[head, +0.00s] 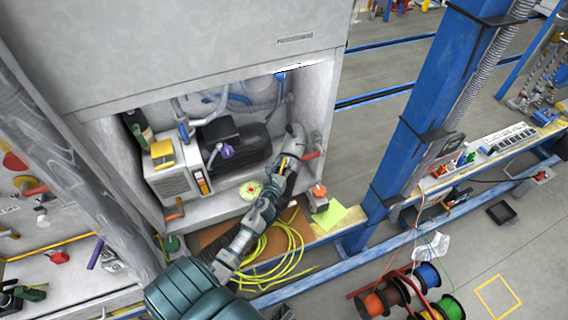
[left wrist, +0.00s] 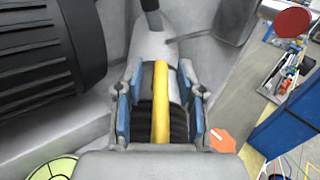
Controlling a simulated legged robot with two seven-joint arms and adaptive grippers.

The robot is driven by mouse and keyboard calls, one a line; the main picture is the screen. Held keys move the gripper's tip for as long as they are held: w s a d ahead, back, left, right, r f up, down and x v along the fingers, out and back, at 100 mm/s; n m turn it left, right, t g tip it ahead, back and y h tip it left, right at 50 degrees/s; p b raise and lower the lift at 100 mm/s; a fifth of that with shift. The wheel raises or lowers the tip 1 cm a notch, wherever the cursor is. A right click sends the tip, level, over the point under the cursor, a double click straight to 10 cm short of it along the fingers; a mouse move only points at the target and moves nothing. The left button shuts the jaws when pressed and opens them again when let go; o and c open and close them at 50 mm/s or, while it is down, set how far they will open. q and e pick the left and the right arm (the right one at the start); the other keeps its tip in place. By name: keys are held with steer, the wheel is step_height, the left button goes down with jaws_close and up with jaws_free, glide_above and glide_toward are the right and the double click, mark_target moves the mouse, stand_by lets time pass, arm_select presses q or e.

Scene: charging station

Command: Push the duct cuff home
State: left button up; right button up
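My left gripper (head: 287,163) reaches into the open bay of the grey cabinet at its right side. In the left wrist view its blue-padded fingers (left wrist: 160,90) lie on both sides of the duct cuff (left wrist: 176,122), a dark ribbed sleeve with a lengthwise yellow strip. Whether the cuff is fully seated is hidden. My right gripper is out of view.
A black ribbed motor (head: 235,145) fills the bay's middle, left of my gripper; it is large in the wrist view (left wrist: 45,50). An orange-topped box (head: 319,195) stands close right. Yellow cable coils (head: 275,255) lie below. A blue post (head: 420,110) rises right.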

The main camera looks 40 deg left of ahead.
arm_select(q)
jaws_close()
